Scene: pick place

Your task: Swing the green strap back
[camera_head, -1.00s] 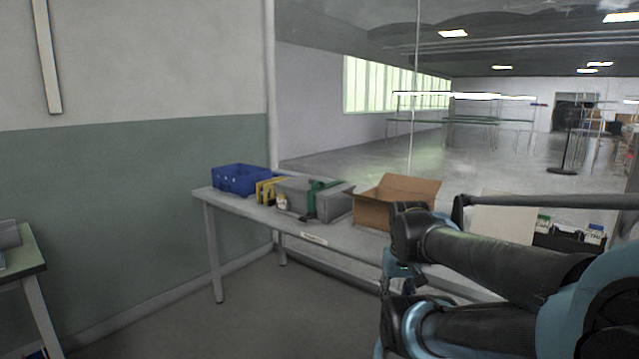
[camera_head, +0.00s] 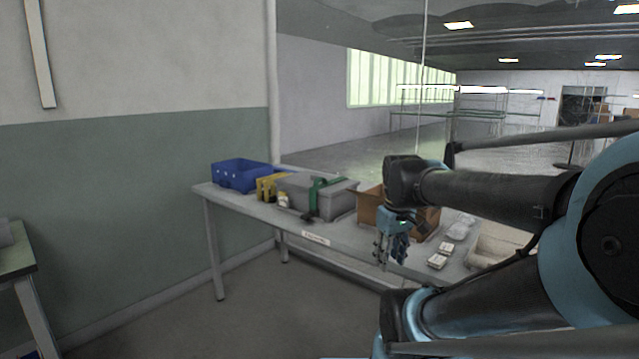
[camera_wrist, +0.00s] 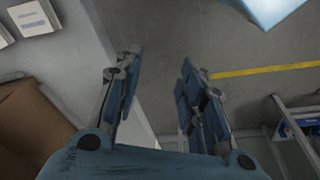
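The green strap (camera_head: 312,197) lies over the grey box (camera_head: 334,190) on the long table, with one end hanging down the box's front. My gripper (camera_head: 391,262) hangs pointing down in front of the cardboard box, to the right of the strap and apart from it. In the wrist view my gripper (camera_wrist: 157,85) shows two blue fingers spread apart, with only floor and table edge between them. It is open and empty. The strap does not show in the wrist view.
A blue crate (camera_head: 240,177) and yellow item (camera_head: 268,188) stand left of the grey box. The cardboard box (camera_head: 368,209) stands right, partly hidden by my arm. Small white packs (camera_head: 437,260) lie near the table's right part. Another table (camera_head: 20,255) is at far left.

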